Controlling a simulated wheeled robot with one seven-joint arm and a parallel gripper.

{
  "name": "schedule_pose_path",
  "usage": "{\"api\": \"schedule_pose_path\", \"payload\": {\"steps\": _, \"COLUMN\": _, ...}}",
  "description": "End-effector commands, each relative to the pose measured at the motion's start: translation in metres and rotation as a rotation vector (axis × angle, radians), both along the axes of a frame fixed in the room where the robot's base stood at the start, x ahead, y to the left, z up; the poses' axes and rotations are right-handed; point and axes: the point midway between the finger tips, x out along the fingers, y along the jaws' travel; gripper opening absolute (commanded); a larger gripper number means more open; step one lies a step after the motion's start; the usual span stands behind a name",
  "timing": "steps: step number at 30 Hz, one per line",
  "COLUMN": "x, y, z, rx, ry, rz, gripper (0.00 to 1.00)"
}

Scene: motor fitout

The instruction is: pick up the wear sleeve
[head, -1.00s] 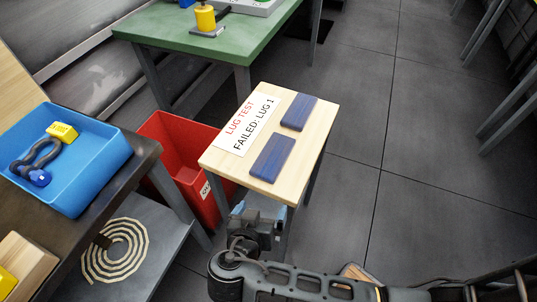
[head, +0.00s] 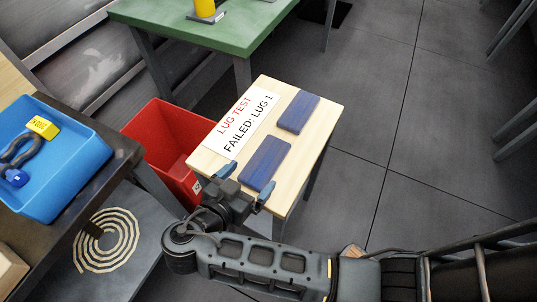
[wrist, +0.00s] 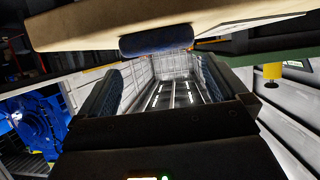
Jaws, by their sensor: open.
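I cannot tell for sure which thing is the wear sleeve; nothing in view is labelled so. Two dark blue pieces, a near one (head: 267,163) and a far one (head: 298,112), lie flat on a small wooden table (head: 318,160). My gripper (head: 246,181) is open and empty at the table's near edge, with its blue fingertips close to the near blue piece. In the wrist view, which looks upside down, my open fingers (wrist: 160,82) frame empty space. A rounded dark blue piece (wrist: 156,40) shows against the wooden tabletop (wrist: 80,28) beyond them.
A label reading "LUG TEST FAILED: LUG 1" (head: 240,120) lies on the small table. A red bin (head: 170,130) stands left of it. A blue tray (head: 85,165) holds a yellow-tagged shackle. A green table (head: 190,30) stands behind.

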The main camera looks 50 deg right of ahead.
Motion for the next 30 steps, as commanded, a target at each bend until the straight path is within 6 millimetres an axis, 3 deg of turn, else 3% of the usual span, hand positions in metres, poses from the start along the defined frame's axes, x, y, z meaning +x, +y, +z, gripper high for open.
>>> {"api": "schedule_pose_path", "payload": {"steps": 16, "x": 0.017, "y": -0.058, "z": -0.023, "rx": -0.001, "ry": 0.003, "rz": -0.001, "gripper": 1.0}}
{"api": "schedule_pose_path", "payload": {"steps": 26, "x": 0.019, "y": -0.063, "z": -0.026, "rx": 0.001, "ry": 0.001, "rz": 0.001, "gripper": 0.99}}
{"api": "schedule_pose_path", "payload": {"steps": 30, "x": 0.019, "y": -0.063, "z": -0.026, "rx": 0.001, "ry": 0.001, "rz": 0.001, "gripper": 0.86}}
